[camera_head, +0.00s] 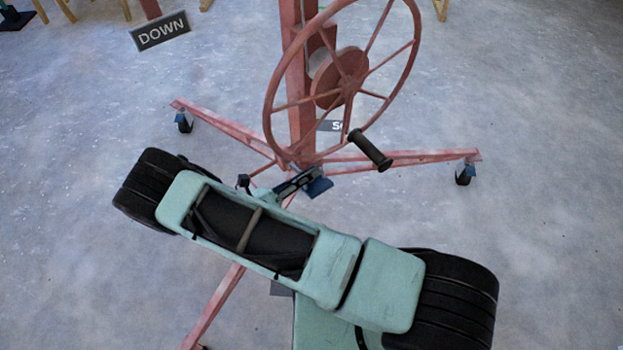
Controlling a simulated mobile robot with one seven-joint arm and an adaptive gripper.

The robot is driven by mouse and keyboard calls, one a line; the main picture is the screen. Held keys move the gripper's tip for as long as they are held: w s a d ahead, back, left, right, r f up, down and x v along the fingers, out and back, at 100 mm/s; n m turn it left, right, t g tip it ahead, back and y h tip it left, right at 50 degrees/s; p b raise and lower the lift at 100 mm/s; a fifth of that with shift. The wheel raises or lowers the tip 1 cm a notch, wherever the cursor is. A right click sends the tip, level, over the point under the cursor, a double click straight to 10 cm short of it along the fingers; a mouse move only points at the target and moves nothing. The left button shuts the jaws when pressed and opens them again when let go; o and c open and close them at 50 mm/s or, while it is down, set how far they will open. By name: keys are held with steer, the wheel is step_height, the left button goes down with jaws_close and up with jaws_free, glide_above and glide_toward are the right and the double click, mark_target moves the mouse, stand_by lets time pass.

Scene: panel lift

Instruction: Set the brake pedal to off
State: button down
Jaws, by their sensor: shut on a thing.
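The blue brake pedal (320,187) shows at the foot of the red lift's mast, just beyond my mint-green arm. My gripper (297,182) is mostly hidden behind my arm. Dark metal parts that look like its end reach the pedal's left side, and it is shut there on the pedal. The exact contact and the pedal's tilt are too small and covered to tell.
The red panel lift (303,90) stands ahead with a large spoked handwheel (348,85) and a black crank handle (370,150). Its legs spread on blue-and-black casters (464,174). A DOWN sign (160,31) is at upper left. Grey floor is clear on both sides.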

steer(key=shift+w+d+r, duration=0.1)
steer(key=shift+w+r, duration=0.15)
steer(key=shift+r, duration=0.05)
steer(key=shift+w, duration=0.1)
steer(key=c, duration=2.1)
jaws_free()
steer(key=shift+s+a, duration=0.3)
steer(key=shift+a, duration=0.25)
steer(key=v, duration=1.1)
steer(key=shift+d+r, duration=0.1)
steer(key=shift+d, duration=0.1)
